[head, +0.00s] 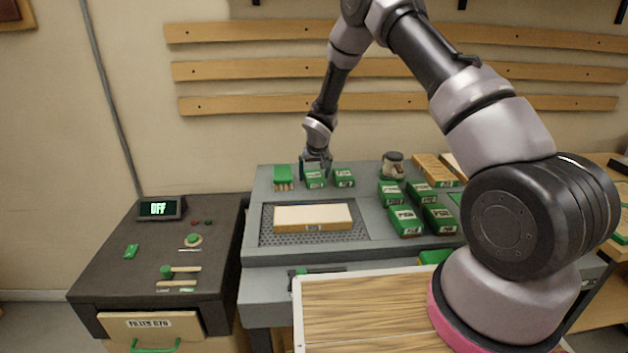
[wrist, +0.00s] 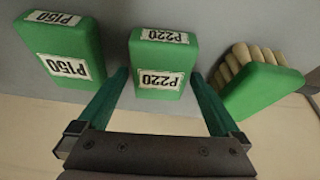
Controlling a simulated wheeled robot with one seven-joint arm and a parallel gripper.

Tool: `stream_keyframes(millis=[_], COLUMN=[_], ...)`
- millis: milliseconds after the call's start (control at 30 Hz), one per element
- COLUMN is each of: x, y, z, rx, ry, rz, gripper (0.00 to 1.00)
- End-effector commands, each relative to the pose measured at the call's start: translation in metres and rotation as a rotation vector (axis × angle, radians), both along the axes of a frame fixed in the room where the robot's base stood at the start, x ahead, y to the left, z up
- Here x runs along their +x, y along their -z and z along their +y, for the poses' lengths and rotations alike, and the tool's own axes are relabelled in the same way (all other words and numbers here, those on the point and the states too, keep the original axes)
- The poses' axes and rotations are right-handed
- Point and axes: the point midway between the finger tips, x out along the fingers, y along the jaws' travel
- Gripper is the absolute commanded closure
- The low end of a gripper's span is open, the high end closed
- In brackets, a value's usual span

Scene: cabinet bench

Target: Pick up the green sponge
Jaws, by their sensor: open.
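Several green sponge-like blocks with white labels stand on the grey bench. One marked P220 (wrist: 160,62) lies between the two teal fingers of my gripper (wrist: 158,77) in the wrist view, with a gap on each side. In the head view this block (head: 315,179) is at the back of the bench, partly behind my gripper (head: 315,166). My gripper is open and holds nothing. A block marked P150 (wrist: 65,48) is left of it in the wrist view and right of it in the head view (head: 343,178). I cannot tell which block the task means.
A green-topped item with cream rolls (wrist: 258,82) is close on the other side. A cream block (head: 313,216) lies on a perforated panel. More green blocks (head: 405,222) and a jar (head: 393,165) stand to the right. The wall is close behind my gripper.

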Motion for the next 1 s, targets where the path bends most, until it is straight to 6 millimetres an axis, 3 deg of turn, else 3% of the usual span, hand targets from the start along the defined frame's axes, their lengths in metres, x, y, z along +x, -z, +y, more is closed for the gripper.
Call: stream_keyframes(millis=[367, 400, 567, 600, 867, 1000], x=[0.000, 0.000, 0.000, 0.000, 0.000, 0.001], y=[0.002, 0.002, 0.002, 0.002, -0.001, -0.018], z=[0.000, 0.000, 0.000, 0.000, 0.000, 0.000], rx=[0.000, 0.000, 0.000, 0.000, 0.000, 0.002], ry=[-0.001, -0.001, -0.001, -0.001, 0.000, 0.001], rz=[0.000, 0.000, 0.000, 0.000, -0.001, -0.004], gripper=[0.00, 0.04, 0.65, 0.72, 0.72, 0.72])
